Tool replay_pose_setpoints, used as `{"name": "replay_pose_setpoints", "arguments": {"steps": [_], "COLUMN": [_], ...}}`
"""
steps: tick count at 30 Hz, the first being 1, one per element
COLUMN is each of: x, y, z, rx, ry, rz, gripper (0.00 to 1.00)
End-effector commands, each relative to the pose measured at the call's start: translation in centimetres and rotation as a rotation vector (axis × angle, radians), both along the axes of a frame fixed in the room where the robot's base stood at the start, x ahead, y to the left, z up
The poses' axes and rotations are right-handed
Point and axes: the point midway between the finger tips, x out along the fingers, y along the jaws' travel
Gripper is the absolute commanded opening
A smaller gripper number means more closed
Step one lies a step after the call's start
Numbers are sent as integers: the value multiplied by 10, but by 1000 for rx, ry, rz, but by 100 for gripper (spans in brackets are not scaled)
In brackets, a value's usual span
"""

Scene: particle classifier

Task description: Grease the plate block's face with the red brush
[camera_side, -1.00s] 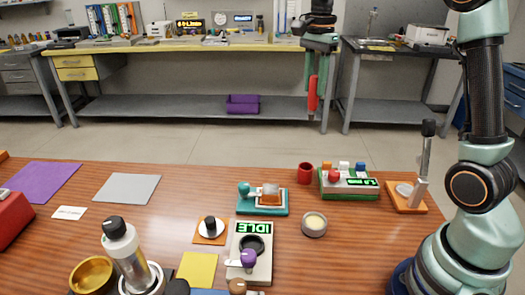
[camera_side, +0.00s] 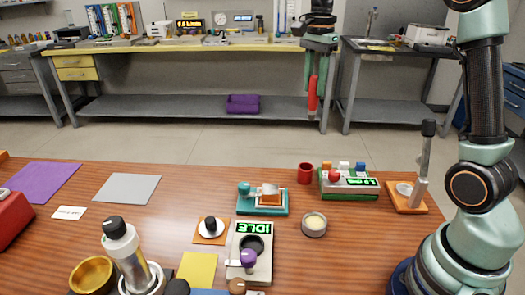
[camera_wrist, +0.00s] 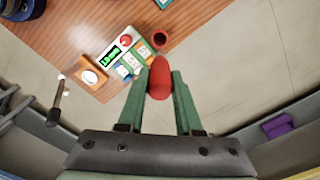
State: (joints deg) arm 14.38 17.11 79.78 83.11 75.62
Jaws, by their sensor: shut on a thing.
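My gripper (camera_side: 317,82) is high above the far side of the table, pointing down. It is shut on the red brush (camera_side: 313,95), which also shows between the green fingers in the wrist view (camera_wrist: 160,78). The brush's bristles cannot be made out. A teal base with an orange and pale metal piece (camera_side: 263,199) sits mid-table and may be the plate block; its face is too small to judge. A round tin with cream-coloured contents (camera_side: 314,224) stands to its right, apart from it.
A red cup (camera_side: 305,173), a green-based button box (camera_side: 348,184) and a lever on an orange base (camera_side: 408,196) stand at the back right. A device reading IDLE (camera_side: 250,252), a bottle (camera_side: 130,255) and a gold bowl (camera_side: 92,274) are in front. Air around my gripper is clear.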

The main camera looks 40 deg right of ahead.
Motion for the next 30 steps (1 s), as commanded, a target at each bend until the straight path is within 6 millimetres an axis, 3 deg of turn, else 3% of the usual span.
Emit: {"name": "replay_pose_setpoints", "arguments": {"steps": [8, 14, 24, 30], "x": [-2, -18, -81, -117], "y": [4, 30, 93, 115], "z": [-2, -18, -70, -96], "rx": [0, 0, 0, 0], "ry": [0, 1, 0, -1], "rz": [1, 5, 5, 3], "gripper": [0, 0, 0, 0]}}
